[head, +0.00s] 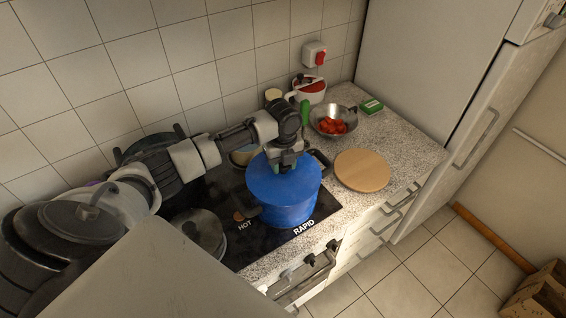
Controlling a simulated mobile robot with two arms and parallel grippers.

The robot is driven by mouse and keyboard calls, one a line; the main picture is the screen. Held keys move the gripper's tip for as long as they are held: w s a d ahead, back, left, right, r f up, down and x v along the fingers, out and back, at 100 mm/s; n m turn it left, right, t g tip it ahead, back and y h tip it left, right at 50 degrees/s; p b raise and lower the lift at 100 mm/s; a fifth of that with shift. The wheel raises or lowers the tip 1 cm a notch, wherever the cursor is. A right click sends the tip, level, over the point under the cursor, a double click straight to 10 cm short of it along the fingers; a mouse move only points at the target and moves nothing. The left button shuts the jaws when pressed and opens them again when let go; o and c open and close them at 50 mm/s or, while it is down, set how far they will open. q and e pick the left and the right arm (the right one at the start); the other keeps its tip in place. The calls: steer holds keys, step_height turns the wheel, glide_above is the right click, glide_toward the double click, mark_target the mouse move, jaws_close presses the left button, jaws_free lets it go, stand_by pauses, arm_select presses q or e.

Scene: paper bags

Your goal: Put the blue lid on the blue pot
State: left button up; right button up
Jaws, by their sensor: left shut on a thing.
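The blue pot (292,212) stands on the black stove top, with a dark handle on each side. The blue lid (262,181) is over the mouth of the pot and looks level. I cannot tell whether it rests on the rim or is held just above it. My left gripper (283,167) reaches in from the left and points down at the middle of the lid. It is shut on the lid; its fingers hide the lid's knob. The inside of the pot is hidden. My right gripper is not in view.
A round wooden board (361,170) lies right of the pot. Other pans (199,231) sit left on the stove. A tall fridge (420,60) bounds the right.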

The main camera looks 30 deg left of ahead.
arm_select(q)
steer(key=shift+f, duration=0.25)
steer(key=o, duration=1.6)
steer(key=shift+c, duration=0.2)
steer(key=shift+r, duration=0.1)
steer(key=shift+r, duration=3.4)
